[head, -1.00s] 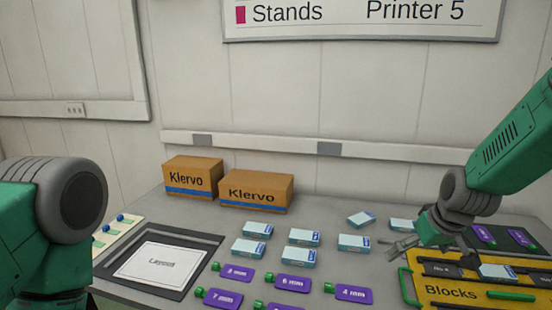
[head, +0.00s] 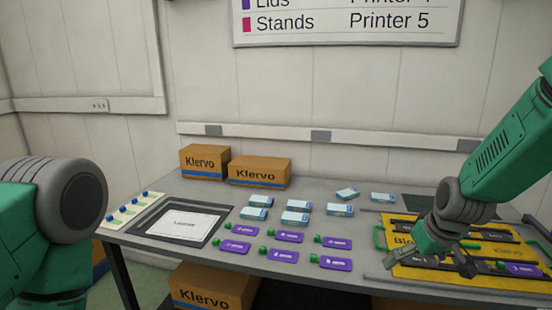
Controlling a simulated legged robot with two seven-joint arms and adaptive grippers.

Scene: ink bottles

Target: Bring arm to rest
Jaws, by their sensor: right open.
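My right arm (head: 505,155) comes in from the right and reaches down to the yellow board. My right gripper (head: 430,264) is open over the front part of the yellow board (head: 425,272), with nothing seen between its fingers. It hides part of the board and its labels; I cannot tell whether it touches the board. A piece of my left arm (head: 50,215) fills the left edge of the head view, and its gripper is out of view.
Several purple bottles with green caps (head: 283,237) lie mid-table. Behind them are several white-blue boxes (head: 296,218). Two Klervo cartons (head: 204,162) (head: 260,172) stand at the back. A dark tray with a white sheet (head: 185,223) lies left. A purple bottle (head: 520,269) lies on the board's right.

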